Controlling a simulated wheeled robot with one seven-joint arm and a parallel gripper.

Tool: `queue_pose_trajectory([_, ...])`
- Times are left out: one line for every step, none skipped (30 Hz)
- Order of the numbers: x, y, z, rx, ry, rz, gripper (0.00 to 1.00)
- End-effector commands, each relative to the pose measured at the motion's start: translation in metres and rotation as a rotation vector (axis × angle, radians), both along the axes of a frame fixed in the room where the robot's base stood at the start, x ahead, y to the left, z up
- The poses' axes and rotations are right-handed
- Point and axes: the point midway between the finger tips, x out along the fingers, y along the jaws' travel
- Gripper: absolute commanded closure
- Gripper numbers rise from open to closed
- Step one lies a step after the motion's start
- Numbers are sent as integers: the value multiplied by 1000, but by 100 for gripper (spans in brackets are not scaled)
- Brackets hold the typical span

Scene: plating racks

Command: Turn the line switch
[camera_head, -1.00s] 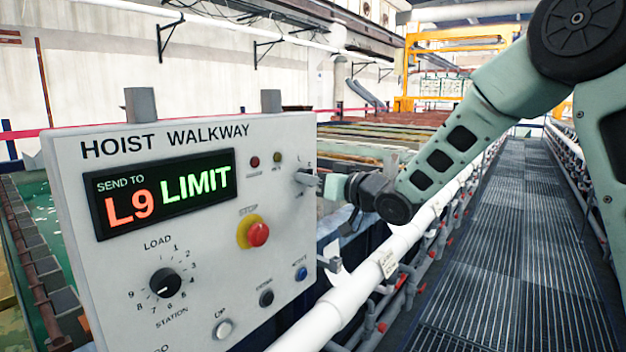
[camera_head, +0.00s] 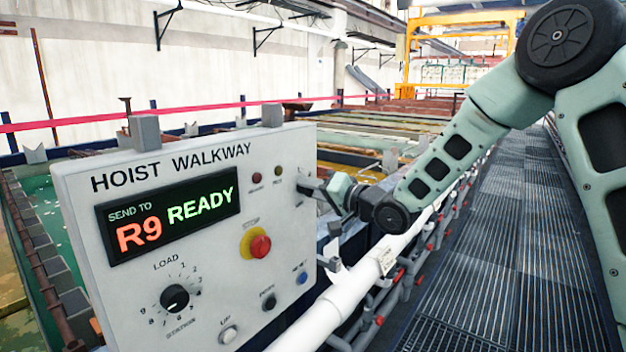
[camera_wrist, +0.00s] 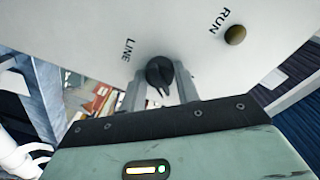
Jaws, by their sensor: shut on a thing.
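The line switch (camera_wrist: 160,72) is a small dark knob beside the word LINE in the wrist view. My gripper (camera_wrist: 160,90) has its two grey fingers on either side of the knob and is shut on it. The panel's display (camera_head: 170,214) reads SEND TO R9 READY.
The panel has a red stop button (camera_head: 260,246), a black load station dial (camera_head: 175,298) and several small buttons. A white pipe (camera_head: 350,292) runs below my arm. The grated walkway (camera_head: 480,260) on the right is clear.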

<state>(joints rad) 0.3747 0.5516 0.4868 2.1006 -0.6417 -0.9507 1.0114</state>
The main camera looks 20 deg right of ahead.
Motion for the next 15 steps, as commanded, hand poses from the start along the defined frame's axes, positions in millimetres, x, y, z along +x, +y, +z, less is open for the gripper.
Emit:
queue_pose_trajectory([0, -2, 4, 33, 26, -3, 91])
queue_pose_trajectory([0, -2, 4, 55, 41, -3, 91])
queue_pose_trajectory([0, -2, 4, 78, 59, -3, 91])
queue_pose_trajectory([1, -2, 4, 96, 72, -3, 91])
queue_pose_trajectory([1, -2, 3, 114, 84, -3, 91])
queue_pose_trajectory([1, -2, 3, 136, 99, -3, 91])
queue_pose_trajectory([1, -2, 3, 151, 110, -3, 91])
queue_pose_trajectory([1, -2, 3, 165, 121, -3, 91])
queue_pose_trajectory([1, -2, 3, 183, 133, -3, 91])
queue_pose_trajectory([1, -2, 3, 196, 143, -3, 91])
queue_pose_trajectory([1, -2, 2, 207, 151, -3, 91])
queue_pose_trajectory([1, -1, 2, 221, 161, -3, 91])
queue_pose_trajectory([1, -2, 2, 231, 168, -2, 91])
queue_pose_trajectory([1, -2, 2, 238, 173, -3, 91])
queue_pose_trajectory([1, -2, 2, 248, 180, -2, 91])
